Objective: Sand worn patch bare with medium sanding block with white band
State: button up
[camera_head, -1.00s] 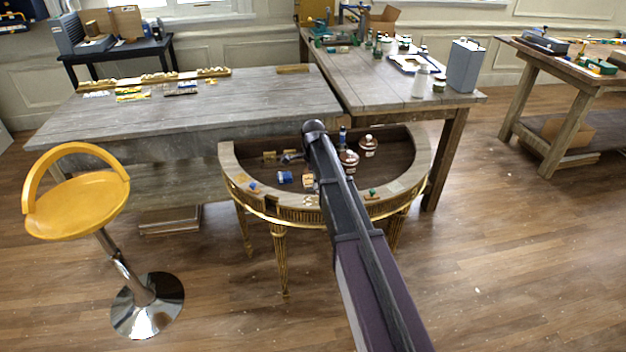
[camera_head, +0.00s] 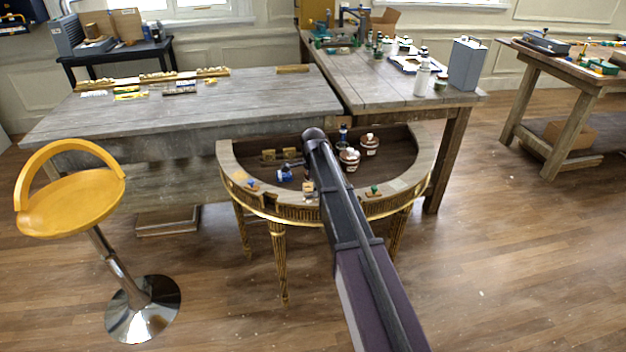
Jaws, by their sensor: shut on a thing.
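The gilt half-round console (camera_head: 236,172) stands in the middle on gold fluted legs, with a pale, patchy rim around a dark recessed centre. My dark arm reaches over its front from the bottom of the picture and covers part of the rim and recess. My gripper and whatever it holds are hidden behind the arm. A small blue item (camera_head: 285,174) lies in the recess, left of the arm. Small items, one green (camera_head: 374,189), sit on the rim. I cannot make out the worn patch or a sanding block with a white band.
Two white-and-brown jars (camera_head: 349,159) (camera_head: 369,144) stand in the recess right of my arm. A yellow stool (camera_head: 70,205) stands at left. A grey workbench (camera_head: 200,110) and a wooden bench (camera_head: 400,88) border the console behind. The floor in front and at right is clear.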

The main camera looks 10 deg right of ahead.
jog(key=shift+f+b, duration=1)
jog(key=shift+f, duration=0.2)
jog(key=shift+a+r, duration=0.15)
jog(key=shift+a, duration=0.05)
jog(key=shift+w+a, duration=0.15)
jog(key=shift+a, duration=0.2)
jog(key=shift+s+d, duration=0.2)
jog(key=shift+d, duration=0.3)
jog(key=shift+a+r, duration=0.1)
jog(key=shift+a, duration=0.1)
jog(key=shift+w+a, duration=0.25)
jog(key=shift+s+d, duration=0.25)
jog(key=shift+d, duration=0.25)
jog(key=shift+w+a, duration=0.25)
jog(key=shift+a, duration=0.2)
jog(key=shift+s+d, duration=0.25)
jog(key=shift+d, duration=0.25)
jog(key=shift+w+a, duration=0.25)
jog(key=shift+a, duration=0.3)
jog(key=shift+a+r+p, duration=0.1)
jog(key=shift+r+p, duration=0.1)
jog(key=shift+p, duration=0.35)
jog(key=shift+r+p, duration=3.35)
jog(key=shift+r, duration=0.1)
